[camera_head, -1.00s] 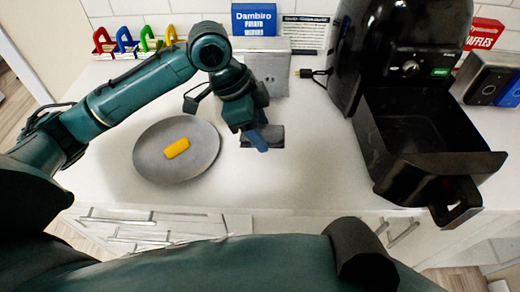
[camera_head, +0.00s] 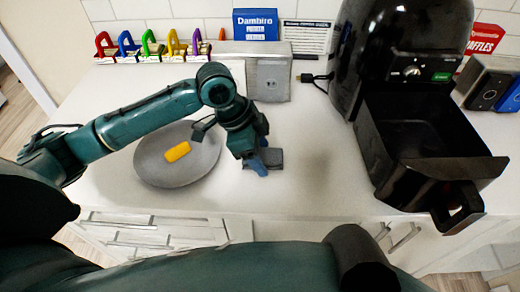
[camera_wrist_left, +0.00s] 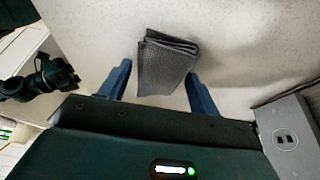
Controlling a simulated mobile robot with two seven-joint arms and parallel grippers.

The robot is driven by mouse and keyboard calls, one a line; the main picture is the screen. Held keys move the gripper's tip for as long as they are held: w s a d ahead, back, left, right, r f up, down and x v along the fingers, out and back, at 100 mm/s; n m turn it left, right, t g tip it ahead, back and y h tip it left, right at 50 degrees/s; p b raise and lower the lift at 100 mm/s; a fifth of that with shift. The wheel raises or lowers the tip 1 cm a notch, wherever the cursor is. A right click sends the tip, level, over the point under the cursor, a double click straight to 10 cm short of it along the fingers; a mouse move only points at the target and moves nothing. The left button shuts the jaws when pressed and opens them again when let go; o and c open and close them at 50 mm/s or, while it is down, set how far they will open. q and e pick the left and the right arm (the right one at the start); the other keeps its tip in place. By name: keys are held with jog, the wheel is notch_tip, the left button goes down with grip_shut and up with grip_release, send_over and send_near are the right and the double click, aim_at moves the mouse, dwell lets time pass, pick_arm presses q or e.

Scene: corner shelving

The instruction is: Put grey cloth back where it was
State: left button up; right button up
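The grey cloth (camera_wrist_left: 165,65), folded and textured, lies between the two blue fingers of my left gripper (camera_wrist_left: 159,70) in the left wrist view. One finger meets its right side and a thin gap shows at the left. In the head view the cloth (camera_head: 275,158) is partly hidden behind a blue finger of this gripper (camera_head: 257,162), just right of the plate. How far it is above the counter is hard to tell. My right gripper cannot be made out in either view.
A grey plate (camera_head: 150,173) with a yellow item (camera_head: 177,151) sits left of the cloth. A black air fryer (camera_head: 400,60) with its basket (camera_head: 425,165) pulled out stands at the right. A grey box (camera_head: 270,77) stands behind. The counter between cloth and basket is clear.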

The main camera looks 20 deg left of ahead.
pick_arm(q)
jog(key=shift+o, duration=1)
jog(key=shift+r, duration=0.2)
jog(key=v, duration=1.2)
pick_arm(e)
jog(key=shift+s+d+f, duration=0.1)
jog(key=shift+s+f, duration=0.1)
jog(key=shift+s, duration=0.05)
pick_arm(q)
jog(key=shift+d, duration=0.1)
pick_arm(e)
jog(key=shift+w+r, duration=0.15)
jog(key=shift+w, duration=0.05)
jog(key=shift+r, duration=0.1)
